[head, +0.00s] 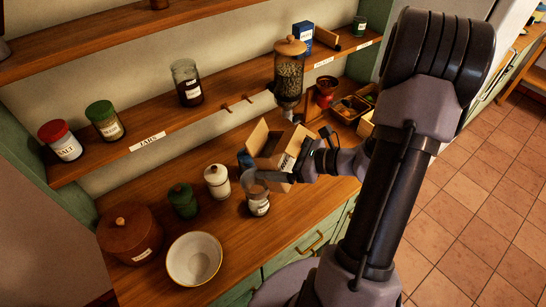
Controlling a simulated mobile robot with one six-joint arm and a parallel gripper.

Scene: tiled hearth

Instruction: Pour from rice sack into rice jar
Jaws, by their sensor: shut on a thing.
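The rice sack (283,142) is a tan, open-topped pack with flaps spread and a partly hidden label. It is in the middle of the head view, leaning somewhat, near the back of the counter. My gripper (268,177) is shut on the sack at its front side; the wrist and fingers hide its lower part. The rice jar seems to be the small glass jar (259,204) with a white label, standing upright on the counter just below and in front of my fingers.
A cream canister (217,182), a green canister (183,200), a brown lidded pot (130,235) and a white bowl (194,258) stand to the left. A coffee-bean dispenser (289,75) and a red grinder (326,90) stand behind. A shelf (190,118) with jars runs above the counter.

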